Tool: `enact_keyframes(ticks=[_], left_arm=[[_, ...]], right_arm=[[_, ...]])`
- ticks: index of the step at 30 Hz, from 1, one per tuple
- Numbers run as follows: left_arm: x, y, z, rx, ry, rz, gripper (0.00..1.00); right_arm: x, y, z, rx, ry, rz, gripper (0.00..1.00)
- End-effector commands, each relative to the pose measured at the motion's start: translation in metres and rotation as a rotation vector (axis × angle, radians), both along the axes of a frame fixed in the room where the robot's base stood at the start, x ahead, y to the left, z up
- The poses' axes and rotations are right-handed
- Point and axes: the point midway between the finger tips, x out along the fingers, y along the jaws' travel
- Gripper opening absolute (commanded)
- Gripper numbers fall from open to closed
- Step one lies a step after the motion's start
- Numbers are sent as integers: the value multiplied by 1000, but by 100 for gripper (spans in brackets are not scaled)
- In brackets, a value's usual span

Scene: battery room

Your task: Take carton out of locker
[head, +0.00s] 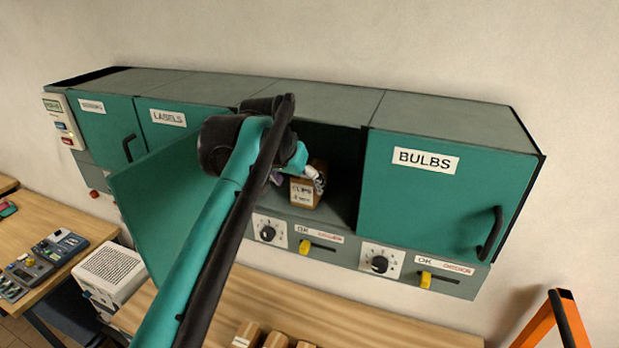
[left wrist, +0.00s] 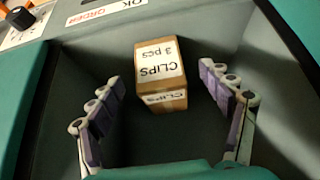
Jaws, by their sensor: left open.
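A small brown carton (head: 305,193) with a white "CLIPS" label stands inside the open locker compartment (head: 343,185), on its floor near the front edge. In the left wrist view the carton (left wrist: 161,75) lies ahead between the two fingers. My left gripper (head: 300,177) reaches into the compartment; in the left wrist view its fingers (left wrist: 165,115) are spread wide, with a gap on both sides of the carton. Part of the carton is hidden behind the gripper in the head view. The locker's teal door (head: 150,215) is swung open to the left. My right gripper is not in view.
The "BULBS" door (head: 440,200) at the right and the "LABELS" door (head: 165,130) at the left are closed. Below runs a panel with knobs (head: 380,264) and yellow levers. Several cartons (head: 275,341) stand on the wooden bench (head: 340,318). An orange frame (head: 545,325) is at the lower right.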

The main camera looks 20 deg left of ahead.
Motion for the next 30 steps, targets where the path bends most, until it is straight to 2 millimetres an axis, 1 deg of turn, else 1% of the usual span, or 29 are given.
enact_keyframes(ticks=[1, 3, 11, 18, 22, 29, 30], left_arm=[[10, 0, 2, 0, 0, -1, 79], [20, 1, 2, 0, 0, -2, 79], [40, 2, 1, -1, 0, -1, 79], [60, 3, -31, -1, 0, -1, 79], [66, 3, -41, 0, 0, 0, 79], [66, 3, -42, 0, 0, 0, 79], [66, 3, -42, 0, 0, 0, 69]], right_arm=[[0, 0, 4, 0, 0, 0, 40], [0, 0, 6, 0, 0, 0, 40], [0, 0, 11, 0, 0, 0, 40], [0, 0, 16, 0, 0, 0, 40], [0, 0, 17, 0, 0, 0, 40], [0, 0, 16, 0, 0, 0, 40], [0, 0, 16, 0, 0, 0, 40]])
